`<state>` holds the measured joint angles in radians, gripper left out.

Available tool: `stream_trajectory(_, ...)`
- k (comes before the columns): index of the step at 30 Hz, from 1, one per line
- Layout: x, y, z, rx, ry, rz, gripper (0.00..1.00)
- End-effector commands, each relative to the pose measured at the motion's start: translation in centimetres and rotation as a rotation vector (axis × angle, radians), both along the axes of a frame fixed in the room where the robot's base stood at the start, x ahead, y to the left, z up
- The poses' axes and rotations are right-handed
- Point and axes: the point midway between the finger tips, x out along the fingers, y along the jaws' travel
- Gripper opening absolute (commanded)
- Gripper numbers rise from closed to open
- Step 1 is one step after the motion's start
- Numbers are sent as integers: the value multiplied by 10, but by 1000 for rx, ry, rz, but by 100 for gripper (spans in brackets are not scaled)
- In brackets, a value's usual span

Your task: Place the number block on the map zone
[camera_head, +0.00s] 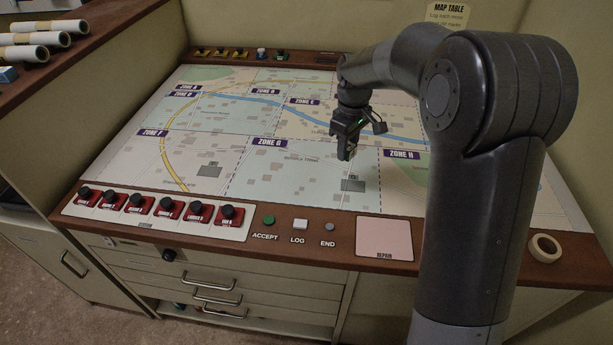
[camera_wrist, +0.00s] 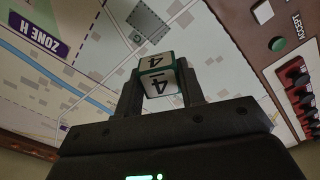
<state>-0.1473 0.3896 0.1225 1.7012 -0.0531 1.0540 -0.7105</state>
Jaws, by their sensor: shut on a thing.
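The number block (camera_wrist: 158,76) is a small white cube with teal edges and a black 4 on two visible faces. My gripper (camera_head: 345,152) is shut on it, with one finger on each side in the wrist view. In the head view the block is too small and dark to make out. My gripper points down over the Zone G part of the map (camera_head: 262,172), near the Zone H border. I cannot tell the exact gap to the map.
Red switches (camera_head: 166,207) line the front left edge, beside the green Accept button (camera_head: 268,220), white Log button (camera_head: 300,225) and End button (camera_head: 329,227). A pink pad (camera_head: 384,238) and a tape roll (camera_head: 545,247) lie at the right. My arm covers the map's right side.

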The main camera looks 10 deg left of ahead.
Motion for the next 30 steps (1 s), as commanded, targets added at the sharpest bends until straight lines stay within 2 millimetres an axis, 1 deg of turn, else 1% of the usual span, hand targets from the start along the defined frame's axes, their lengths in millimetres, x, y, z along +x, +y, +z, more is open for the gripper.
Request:
stream_trajectory(1,-6,20,0,0,0,46,14)
stream_trajectory(3,-12,39,0,0,0,96,14)
stream_trajectory(6,-19,59,0,0,0,144,14)
stream_trajectory(11,-24,77,-2,-1,1,181,14)
stream_trajectory(14,-25,93,-12,-1,3,188,14)
stream_trajectory(21,-23,148,-45,-1,2,188,14)
stream_trajectory(24,-22,167,-57,-1,2,186,14)
stream_trajectory(27,-21,181,-65,-1,2,183,14)
stream_trajectory(30,-21,188,-69,-1,1,183,14)
